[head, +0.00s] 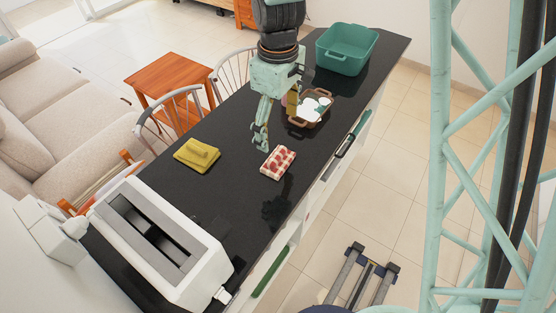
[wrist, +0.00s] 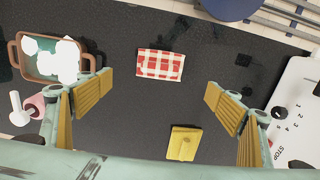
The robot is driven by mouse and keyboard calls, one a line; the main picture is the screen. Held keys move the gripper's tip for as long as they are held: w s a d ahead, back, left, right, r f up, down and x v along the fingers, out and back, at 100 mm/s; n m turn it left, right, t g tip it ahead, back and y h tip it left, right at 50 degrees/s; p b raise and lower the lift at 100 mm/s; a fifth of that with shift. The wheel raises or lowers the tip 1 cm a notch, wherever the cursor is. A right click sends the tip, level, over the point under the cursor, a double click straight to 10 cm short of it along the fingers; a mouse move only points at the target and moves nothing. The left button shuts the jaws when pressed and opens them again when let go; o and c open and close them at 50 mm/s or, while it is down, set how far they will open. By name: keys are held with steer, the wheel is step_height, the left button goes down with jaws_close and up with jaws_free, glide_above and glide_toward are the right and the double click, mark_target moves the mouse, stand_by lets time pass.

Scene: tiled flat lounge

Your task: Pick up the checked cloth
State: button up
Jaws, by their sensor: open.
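The checked cloth (head: 278,162) is red and white, folded into a small rectangle, and lies flat on the black counter. In the wrist view the cloth (wrist: 160,64) lies ahead of and between my open fingers, apart from both. My gripper (head: 277,124) hangs above the counter, up and slightly left of the cloth in the head view. In the wrist view my gripper (wrist: 160,97) is wide open with yellow finger pads and nothing between them.
A folded yellow cloth (head: 197,155) lies left of the checked one. A brown-handled dish (head: 309,108) with white items and a teal tub (head: 347,48) stand farther along the counter (head: 225,130). A white toaster (head: 155,245) stands at the near end. Counter around the checked cloth is clear.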

mark_target(278, 155)
steer(key=shift+f, duration=0.15)
steer(key=shift+f+b, duration=0.45)
steer(key=shift+f, duration=3.7)
steer(key=shift+f, duration=0.1)
steer(key=shift+f+b, duration=0.35)
steer(key=shift+f, duration=2.15)
steer(key=shift+c, duration=0.2)
steer(key=c, duration=0.9)
steer(key=shift+r, duration=0.15)
steer(key=shift+r, duration=1.7)
steer(key=s+d, duration=0.2)
steer(key=s, duration=0.2)
steer(key=s+d+r, duration=0.1)
steer(key=s+d, duration=0.1)
steer(key=s, duration=0.3)
steer(key=s+d, duration=0.2)
steer(key=s, duration=0.3)
steer(key=shift+s+d+r, duration=0.15)
steer(key=shift+s+d, duration=0.1)
steer(key=shift+d, duration=0.15)
